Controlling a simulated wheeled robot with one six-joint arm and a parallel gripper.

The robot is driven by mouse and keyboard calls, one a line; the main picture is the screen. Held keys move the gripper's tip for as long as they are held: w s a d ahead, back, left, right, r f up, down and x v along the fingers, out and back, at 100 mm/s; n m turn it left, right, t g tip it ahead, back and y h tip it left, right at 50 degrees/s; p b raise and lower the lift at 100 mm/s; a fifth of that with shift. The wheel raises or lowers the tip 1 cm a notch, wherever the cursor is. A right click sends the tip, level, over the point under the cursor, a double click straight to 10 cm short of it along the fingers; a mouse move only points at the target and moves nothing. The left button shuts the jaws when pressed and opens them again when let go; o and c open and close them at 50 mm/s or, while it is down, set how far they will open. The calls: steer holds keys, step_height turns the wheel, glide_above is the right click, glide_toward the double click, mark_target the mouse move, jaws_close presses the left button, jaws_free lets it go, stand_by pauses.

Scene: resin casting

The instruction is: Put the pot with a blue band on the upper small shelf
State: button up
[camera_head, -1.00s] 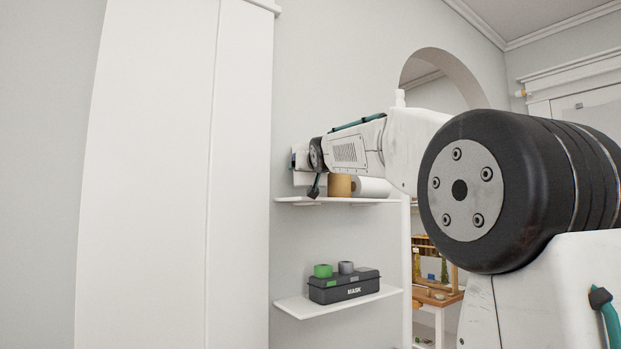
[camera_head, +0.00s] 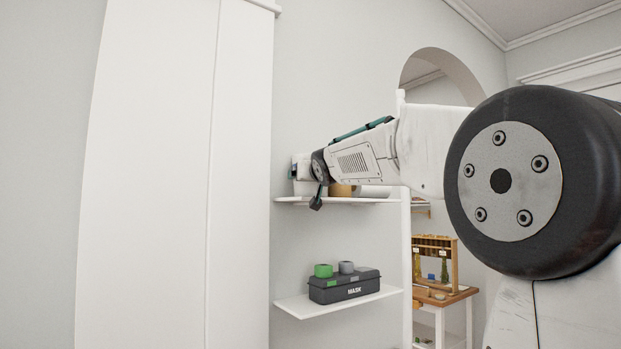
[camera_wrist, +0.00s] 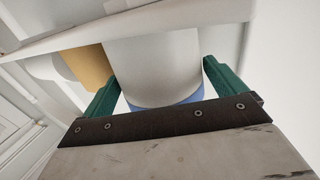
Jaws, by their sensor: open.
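The pot is a white, round vessel (camera_wrist: 150,62) with a blue band (camera_wrist: 190,99), seen close up in the wrist view. It stands at the upper small shelf (camera_head: 285,199), whose edge shows across the top of the wrist view (camera_wrist: 135,22). In the head view, the pot's white side (camera_head: 304,188) shows only partly, at the shelf's left end behind my wrist. My gripper (camera_wrist: 158,72) is open, with one teal finger on each side of the pot. Whether the fingers touch it is unclear.
A tan roll (camera_head: 341,190) and a white roll (camera_head: 375,191) sit right of the pot on the same shelf. The lower shelf (camera_head: 292,305) holds a dark mask box (camera_head: 345,286) with green and grey rolls on it. A tall white cabinet (camera_head: 240,170) stands close on the left.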

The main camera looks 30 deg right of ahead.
steer(key=v, duration=0.9)
steer(key=shift+s, duration=0.25)
steer(key=shift+a, duration=0.1)
steer(key=s+a+f+n+g+y, duration=0.1)
steer(key=s+a+f+g, duration=0.4)
steer(key=s+f, duration=0.6)
steer(key=s+a+f+n+g+y, duration=0.1)
steer(key=s+a+f+g+y, duration=0.2)
steer(key=s+f, duration=0.8)
steer(key=s+a+f+n+g+y, duration=0.2)
steer(key=s+a+f+g, duration=0.5)
steer(key=f, duration=1.4)
steer(key=s+a, duration=0.2)
steer(key=s, duration=0.3)
steer(key=shift+a+g, duration=0.3)
steer(key=shift+a, duration=0.05)
steer(key=shift+s+f, duration=0.1)
